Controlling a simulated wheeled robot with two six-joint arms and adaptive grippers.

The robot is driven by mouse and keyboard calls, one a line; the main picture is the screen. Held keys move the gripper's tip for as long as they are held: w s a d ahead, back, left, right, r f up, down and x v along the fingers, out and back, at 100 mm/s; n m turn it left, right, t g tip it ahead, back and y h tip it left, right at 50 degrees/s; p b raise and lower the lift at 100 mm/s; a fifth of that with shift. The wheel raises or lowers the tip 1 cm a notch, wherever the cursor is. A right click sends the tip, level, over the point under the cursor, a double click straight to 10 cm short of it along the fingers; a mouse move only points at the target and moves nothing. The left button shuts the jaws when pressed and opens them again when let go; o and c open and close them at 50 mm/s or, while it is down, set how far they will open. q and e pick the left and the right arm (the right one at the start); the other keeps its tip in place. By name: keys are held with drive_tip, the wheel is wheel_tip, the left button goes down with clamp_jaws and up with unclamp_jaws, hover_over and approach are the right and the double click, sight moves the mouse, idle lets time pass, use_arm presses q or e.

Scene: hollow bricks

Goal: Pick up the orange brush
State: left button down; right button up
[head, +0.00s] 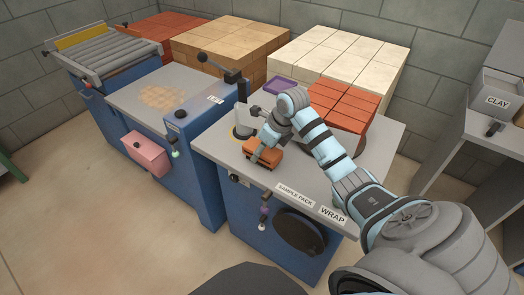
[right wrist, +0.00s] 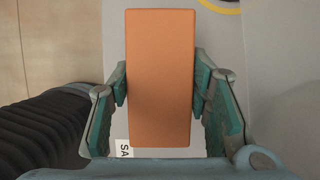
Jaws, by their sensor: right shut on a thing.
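The orange brush (head: 262,155) is a plain orange block from above, at the front left of the grey wrap table (head: 230,155). My right gripper (head: 268,148) comes down over it and is shut on it. In the right wrist view the brush (right wrist: 160,80) stands lengthwise between the two teal fingers (right wrist: 160,90), one pressed against each long side. Its underside is hidden there. I cannot tell whether it touches the tabletop or is just above it. My left gripper is not in view.
Red bricks (head: 342,105) and a purple tray (head: 282,86) are farther back on the table. Cream blocks (head: 345,55) stand behind. The "SAMPLE PACK" label (head: 295,194) is at the front edge. A grey bench with a clay box (head: 500,90) stands at right.

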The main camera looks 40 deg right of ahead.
wheel_tip(320, 180, up, 14)
drive_tip(key=p, duration=0.2)
drive_tip(key=shift+r+p, duration=0.2)
drive_tip(key=shift+p, duration=0.2)
wheel_tip(320, 180, up, 6)
drive_tip(key=p, duration=0.4)
drive_tip(key=shift+f, duration=0.25)
drive_tip(key=o, duration=0.6)
drive_tip(key=shift+f, duration=0.1)
drive_tip(key=c, duration=0.4)
